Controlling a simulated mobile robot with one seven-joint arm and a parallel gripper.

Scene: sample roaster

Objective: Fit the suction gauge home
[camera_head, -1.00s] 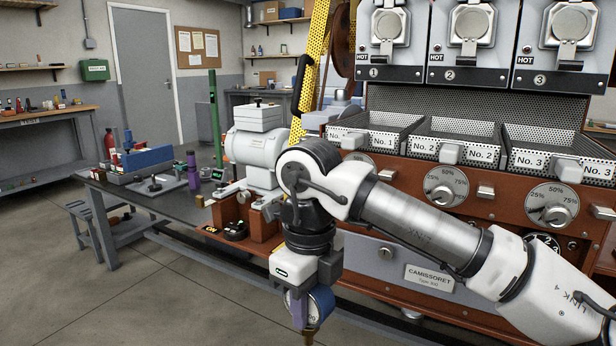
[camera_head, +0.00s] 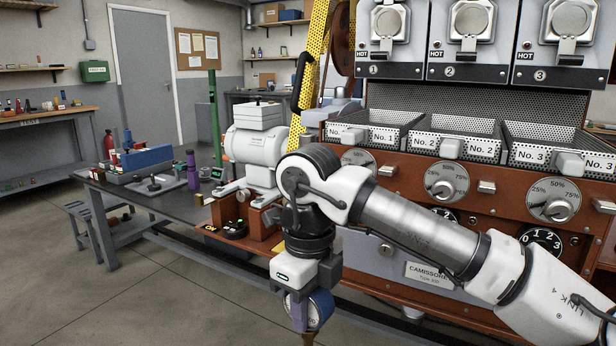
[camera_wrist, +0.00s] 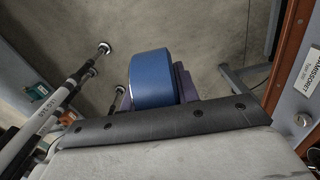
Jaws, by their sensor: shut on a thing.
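The suction gauge (camera_head: 320,309) is a round blue-rimmed body with a brass-coloured stem below it. My gripper (camera_head: 299,310), with purple fingers, is shut on it and holds it in the air, in front of the red-brown roaster. In the wrist view the gauge's blue side (camera_wrist: 155,78) sits between the purple fingers (camera_wrist: 184,82), with bare floor beyond it. Its dial face is turned away in the wrist view and mostly hidden in the head view. I cannot make out the gauge's seat in these frames.
The roaster (camera_head: 420,215) fills the right side, with labelled bins, dials and hot-marked units. A dark bench (camera_head: 130,205) with a blue vise-like fixture (camera_head: 145,158) stands at left. A white motor housing (camera_head: 255,145) is behind my arm. The floor (camera_head: 150,300) at front left is clear.

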